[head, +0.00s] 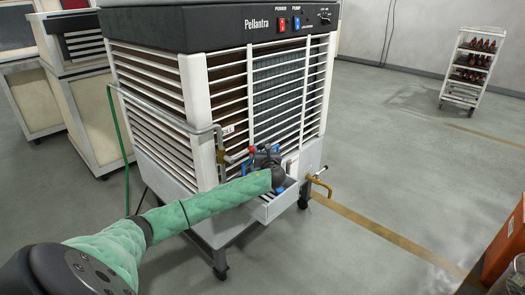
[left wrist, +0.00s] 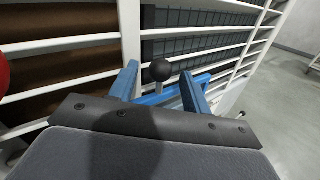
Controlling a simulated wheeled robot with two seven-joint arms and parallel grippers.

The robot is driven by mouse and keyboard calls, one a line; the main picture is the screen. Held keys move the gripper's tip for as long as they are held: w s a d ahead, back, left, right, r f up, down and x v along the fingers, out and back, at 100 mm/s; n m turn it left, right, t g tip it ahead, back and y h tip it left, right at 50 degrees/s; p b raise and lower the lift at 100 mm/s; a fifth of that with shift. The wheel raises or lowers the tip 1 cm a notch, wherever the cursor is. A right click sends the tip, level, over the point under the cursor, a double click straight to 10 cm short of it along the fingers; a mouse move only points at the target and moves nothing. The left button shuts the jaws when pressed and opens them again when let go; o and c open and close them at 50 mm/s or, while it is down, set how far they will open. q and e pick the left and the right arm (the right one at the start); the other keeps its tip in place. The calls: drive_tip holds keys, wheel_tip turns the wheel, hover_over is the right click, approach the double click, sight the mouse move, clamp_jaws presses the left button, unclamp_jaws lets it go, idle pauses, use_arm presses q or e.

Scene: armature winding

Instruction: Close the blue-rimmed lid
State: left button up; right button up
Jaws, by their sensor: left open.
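The blue-rimmed lid shows in part in the left wrist view as a blue edge (left wrist: 172,93) in front of the white slats. A black ball knob (left wrist: 160,70) stands up by this edge. My left gripper (left wrist: 160,82) is open, with one finger on each side of the knob; I cannot tell whether they touch it. In the head view my left gripper (head: 265,158) is at the cooler's lower front, above a small white box (head: 268,209). My gripper and forearm hide most of the lid there, so its angle is unclear. My right gripper is out of view.
The large slatted cooler (head: 225,85) stands close in front. A red ball (head: 252,150) and a grey pipe (head: 165,118) are near my left gripper. A brass pipe (head: 320,185) sticks out at right. Open floor lies right, with a bottle rack (head: 472,68) far back.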

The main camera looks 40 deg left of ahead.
use_arm(q)
clamp_jaws()
drive_tip(key=shift+d, duration=0.1)
